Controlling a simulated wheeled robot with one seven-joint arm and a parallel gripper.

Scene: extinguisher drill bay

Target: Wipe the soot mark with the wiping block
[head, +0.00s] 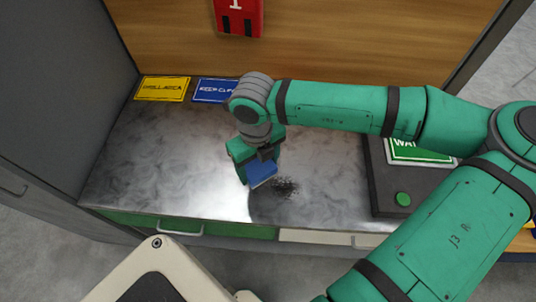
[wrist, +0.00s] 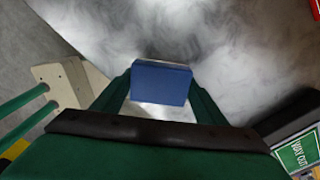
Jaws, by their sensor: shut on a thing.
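The wiping block (head: 261,173) is blue and is held between the fingers of my gripper (head: 257,167). In the wrist view the block (wrist: 160,82) sits between the two green fingers (wrist: 160,95), with a pale strip along its far edge. The soot mark (head: 287,188) is a dark speckled patch on the grey metal worktop, just right of the block in the head view. I cannot tell whether the block touches the worktop. The soot mark does not show clearly in the wrist view.
A dark box with a green button (head: 403,199) and a green sign (head: 418,151) stands on the right of the worktop (head: 150,150). A red box (head: 238,15) hangs on the wooden wall. The worktop's left side is clear.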

